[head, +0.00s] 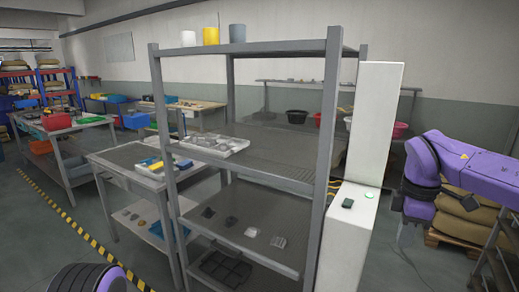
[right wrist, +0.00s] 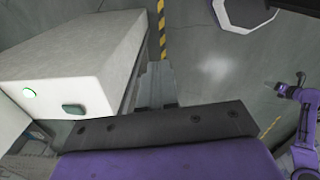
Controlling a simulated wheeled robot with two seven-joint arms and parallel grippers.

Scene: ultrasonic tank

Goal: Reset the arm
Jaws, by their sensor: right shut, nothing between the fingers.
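My right arm comes in from the right in the head view, with its purple link raised and its dark wrist bent down beside the white cabinet. In the right wrist view my right gripper (right wrist: 157,85) has its grey fingers together, with nothing between them. It is over the floor, apart from the white cabinet (right wrist: 70,60). In the head view part of my left arm shows at the bottom left edge, without its gripper. Another purple arm, seemingly my left, shows small in the right wrist view; the state of its end (right wrist: 281,90) is too small to tell.
A grey shelf rack (head: 333,120) stands close in front, with cups on top and small parts lower down. The white cabinet (head: 345,240) beside it carries a dark device (head: 347,204) and a green button (head: 369,195). Sacks on a pallet (head: 462,228) lie at right.

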